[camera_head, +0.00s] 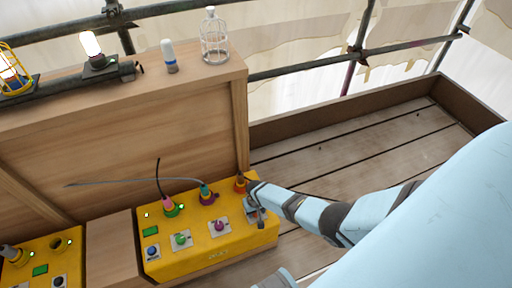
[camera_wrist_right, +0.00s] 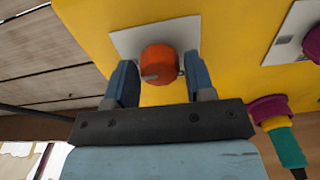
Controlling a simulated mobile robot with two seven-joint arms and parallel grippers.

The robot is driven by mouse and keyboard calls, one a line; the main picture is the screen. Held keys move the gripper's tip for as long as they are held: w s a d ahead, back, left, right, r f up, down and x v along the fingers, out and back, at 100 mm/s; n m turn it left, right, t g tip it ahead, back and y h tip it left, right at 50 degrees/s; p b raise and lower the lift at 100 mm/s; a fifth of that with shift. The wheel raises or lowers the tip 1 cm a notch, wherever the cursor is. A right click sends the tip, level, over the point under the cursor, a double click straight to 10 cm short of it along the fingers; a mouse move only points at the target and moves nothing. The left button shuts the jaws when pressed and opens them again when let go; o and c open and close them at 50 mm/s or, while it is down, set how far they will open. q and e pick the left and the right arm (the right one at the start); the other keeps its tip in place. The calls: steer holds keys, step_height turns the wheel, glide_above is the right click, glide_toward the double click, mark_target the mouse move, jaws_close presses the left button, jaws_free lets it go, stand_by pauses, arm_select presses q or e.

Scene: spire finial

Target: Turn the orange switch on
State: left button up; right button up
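The orange switch (camera_wrist_right: 158,64) is a round knob on a white square plate on the yellow control box (camera_wrist_right: 228,50). In the right wrist view it sits between the two fingers of my right gripper (camera_wrist_right: 160,82). The fingers stand apart, one on each side of the knob, with a small gap at the right; contact on the left side is unclear. In the head view my right gripper (camera_head: 254,208) is at the right end of the yellow box (camera_head: 205,260) and mostly covers the orange switch. My left gripper is not in view.
Beside it on the box are a purple knob (camera_head: 219,226), a green knob (camera_head: 181,239) and a blue knob (camera_head: 152,251).

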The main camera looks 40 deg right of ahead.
steer(key=shift+o, duration=0.8)
steer(key=shift+r, duration=0.1)
steer(key=shift+r+p, duration=0.3)
arm_select(q)
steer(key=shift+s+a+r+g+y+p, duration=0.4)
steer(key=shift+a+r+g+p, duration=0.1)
steer(key=shift+p, duration=2.7)
arm_select(e)
step_height(320, 180, up, 13)
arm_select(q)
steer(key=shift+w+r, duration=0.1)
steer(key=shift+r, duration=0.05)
